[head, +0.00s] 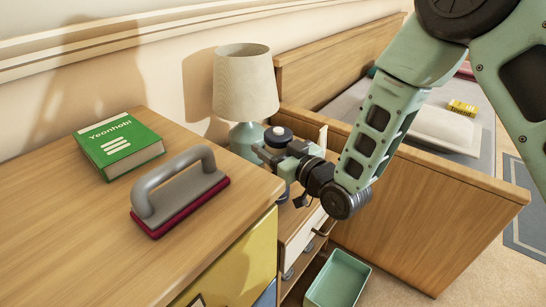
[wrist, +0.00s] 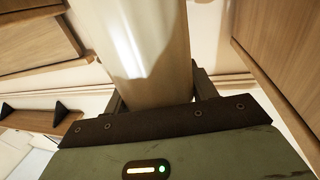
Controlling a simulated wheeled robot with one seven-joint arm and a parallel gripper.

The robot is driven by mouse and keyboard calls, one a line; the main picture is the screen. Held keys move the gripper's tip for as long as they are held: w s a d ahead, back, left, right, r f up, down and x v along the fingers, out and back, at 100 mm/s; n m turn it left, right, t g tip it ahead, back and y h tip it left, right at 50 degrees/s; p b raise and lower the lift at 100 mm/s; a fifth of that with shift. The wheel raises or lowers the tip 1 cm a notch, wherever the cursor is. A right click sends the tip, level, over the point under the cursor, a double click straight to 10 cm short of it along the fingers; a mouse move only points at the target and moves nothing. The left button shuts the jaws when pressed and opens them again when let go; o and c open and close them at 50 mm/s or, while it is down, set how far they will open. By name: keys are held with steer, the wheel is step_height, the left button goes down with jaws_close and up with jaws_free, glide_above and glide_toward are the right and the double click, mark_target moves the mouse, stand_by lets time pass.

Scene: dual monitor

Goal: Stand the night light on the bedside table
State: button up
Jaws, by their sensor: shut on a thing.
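In the wrist view a smooth, pale cylindrical body (wrist: 145,50) stands between the two fingers. The bedside table (head: 301,238), with a pale drawer front, is below my gripper, between the dresser and the bed. The night light's lower end is over or at the tabletop; I cannot tell whether it touches.
A lamp (head: 246,85) with a beige shade and teal base stands close behind my gripper. The wooden dresser (head: 70,225) holds a green book (head: 118,143) and a grey-handled brush (head: 180,190). The bed footboard (head: 420,215) is at right. A teal bin (head: 338,280) is below.

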steer(key=shift+f, duration=1.3)
steer(key=shift+f+b, duration=0.15)
steer(key=shift+b, duration=0.15)
steer(key=o, duration=1.5)
steer(key=shift+o, duration=0.2)
